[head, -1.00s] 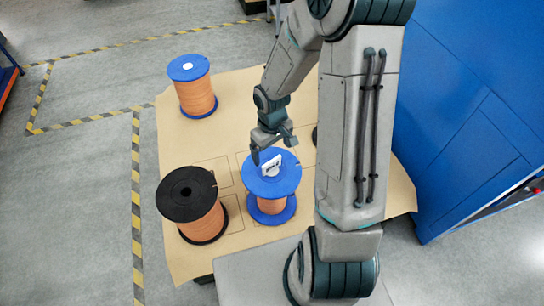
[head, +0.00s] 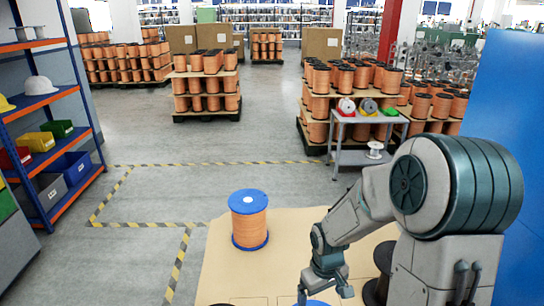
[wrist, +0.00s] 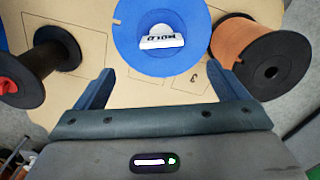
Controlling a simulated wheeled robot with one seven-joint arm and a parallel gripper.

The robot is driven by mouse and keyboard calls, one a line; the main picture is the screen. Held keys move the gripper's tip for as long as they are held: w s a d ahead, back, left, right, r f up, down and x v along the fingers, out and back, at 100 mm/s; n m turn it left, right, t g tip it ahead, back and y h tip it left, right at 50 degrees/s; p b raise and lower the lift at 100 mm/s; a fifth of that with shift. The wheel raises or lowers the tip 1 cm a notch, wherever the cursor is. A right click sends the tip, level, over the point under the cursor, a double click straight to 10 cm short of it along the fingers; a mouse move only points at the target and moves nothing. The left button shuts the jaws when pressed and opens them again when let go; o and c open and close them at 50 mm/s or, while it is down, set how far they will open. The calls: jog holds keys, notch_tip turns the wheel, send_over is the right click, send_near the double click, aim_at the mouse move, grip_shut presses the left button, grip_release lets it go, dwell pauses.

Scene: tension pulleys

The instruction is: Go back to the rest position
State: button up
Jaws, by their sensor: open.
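My gripper (head: 325,290) is open and empty, in the lower middle of the head view. In the wrist view its two fingers (wrist: 168,90) are spread apart, and a blue-flanged spool (wrist: 142,58) with a white labelled piece at its centre lies beyond them. The top of this blue spool (head: 314,303) just shows at the bottom edge of the head view, below the gripper. I cannot tell the exact gap between them.
A blue-flanged copper spool (head: 249,220) stands on the cardboard sheet (head: 222,262). Black spools flank the blue one in the wrist view, one copper-wound (wrist: 245,45), one dark (wrist: 45,65). A blue panel (head: 510,130) stands right; shelves (head: 45,100) stand left. The left floor is clear.

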jog(key=s+r+m+t+p, duration=0.1)
jog(key=s+r+m, duration=0.1)
jog(key=s+r, duration=0.4)
jog(key=s+r+m+t+p, duration=0.1)
jog(key=s+r+m, duration=0.1)
jog(key=s+r, duration=0.5)
notch_tip(320, 180, up, 6)
jog(key=shift+s+r+m+t, duration=0.2)
jog(key=shift+m+t, duration=0.1)
jog(key=shift+t, duration=0.1)
